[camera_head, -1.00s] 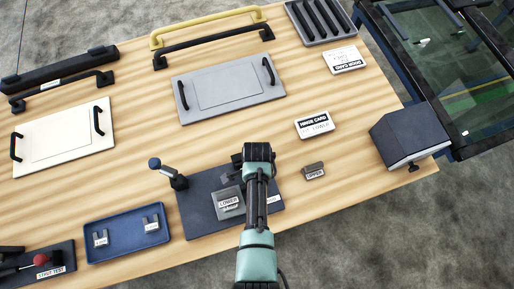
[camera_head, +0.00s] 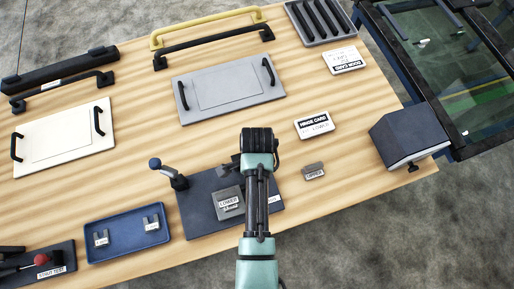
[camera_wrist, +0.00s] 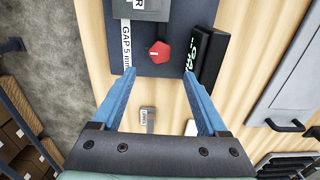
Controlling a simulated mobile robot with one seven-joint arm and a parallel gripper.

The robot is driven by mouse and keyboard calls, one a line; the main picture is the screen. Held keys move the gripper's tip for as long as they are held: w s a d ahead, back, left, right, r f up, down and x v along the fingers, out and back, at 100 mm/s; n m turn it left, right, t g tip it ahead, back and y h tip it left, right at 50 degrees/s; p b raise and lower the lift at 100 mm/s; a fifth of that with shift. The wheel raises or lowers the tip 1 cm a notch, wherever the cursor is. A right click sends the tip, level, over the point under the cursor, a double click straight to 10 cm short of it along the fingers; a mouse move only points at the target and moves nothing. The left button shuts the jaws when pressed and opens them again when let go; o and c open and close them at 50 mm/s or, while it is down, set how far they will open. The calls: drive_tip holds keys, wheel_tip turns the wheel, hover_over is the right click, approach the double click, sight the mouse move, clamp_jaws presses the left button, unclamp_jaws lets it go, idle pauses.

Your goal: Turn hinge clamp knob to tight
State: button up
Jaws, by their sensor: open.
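A red knob (camera_wrist: 159,51) with a pale mark on top sits on the dark fixture plate (camera_wrist: 150,70) in the wrist view. My gripper (camera_wrist: 159,73) is open, its two blue fingers apart on either side below the knob in the picture, with nothing between the tips. In the head view the dark plate (camera_head: 195,215) holds the grey LOWER block (camera_head: 228,203) and a lever (camera_head: 168,172) with a blue ball. My arm covers part of that plate, and the red knob is hidden there.
A black block (camera_wrist: 212,56) stands right of the knob in the wrist view, close to the right finger. The small UPPER block (camera_head: 313,171) and the hinge card (camera_head: 314,125) lie right of the plate. A blue tray (camera_head: 125,252) is left. Bare wood lies beyond the plate.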

drive_tip(key=shift+r, duration=2.55)
drive_tip(key=w+r+n+t+b, duration=0.4)
drive_tip(key=w+r+t, duration=0.5)
drive_tip(key=w+r, duration=0.85)
wheel_tip(320, 180, up, 13)
drive_tip(key=w+n+t, duration=0.2)
drive_tip(key=n+t, duration=0.1)
drive_tip(key=t, duration=0.1)
wheel_tip(320, 180, up, 18)
drive_tip(key=s+r+n+t+b, duration=0.1)
drive_tip(key=s+n+t, duration=0.25)
drive_tip(key=t, duration=0.35)
drive_tip(key=s+r+n+t+b, duration=0.1)
drive_tip(key=s+r+n+t, duration=0.3)
drive_tip(key=s+r+t, duration=0.3)
drive_tip(key=s+r, duration=0.5)
drive_tip(key=r, duration=0.4)
drive_tip(key=shift+s, duration=0.25)
